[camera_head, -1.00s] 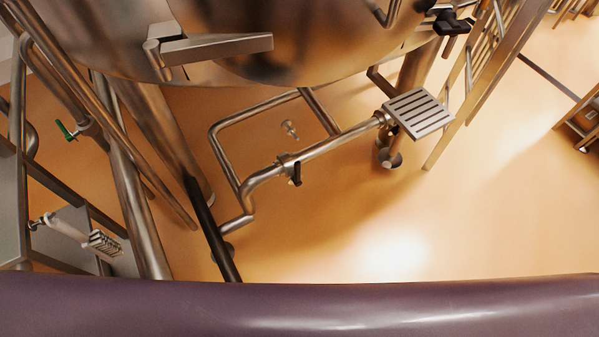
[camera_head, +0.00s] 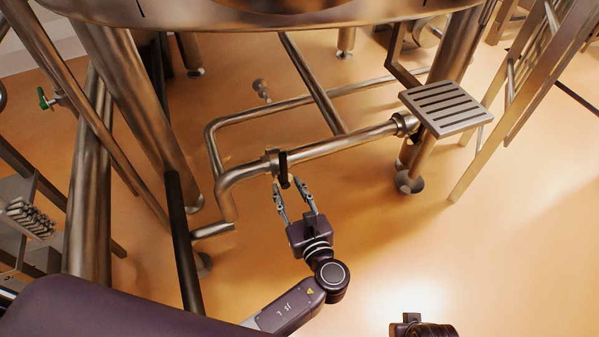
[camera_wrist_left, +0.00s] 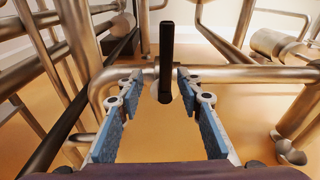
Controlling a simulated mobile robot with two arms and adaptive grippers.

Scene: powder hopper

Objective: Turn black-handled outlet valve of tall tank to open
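The black-handled outlet valve (camera_head: 283,168) sits on a steel pipe under the tall tank (camera_head: 230,14). In the left wrist view its black handle (camera_wrist_left: 166,50) stands upright, across the horizontal pipe. My left gripper (camera_head: 293,188) is open and empty just in front of the valve. In the left wrist view the blue-padded fingers of my left gripper (camera_wrist_left: 158,80) spread to either side of the handle's lower end. I see no finger contact with the handle.
A slotted steel step (camera_head: 446,108) stands right of the valve pipe (camera_head: 345,144). Tank legs (camera_head: 130,100) and a black pole (camera_head: 183,250) crowd the left. A green-handled valve (camera_head: 43,98) is at far left. The floor (camera_head: 440,240) at right is clear.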

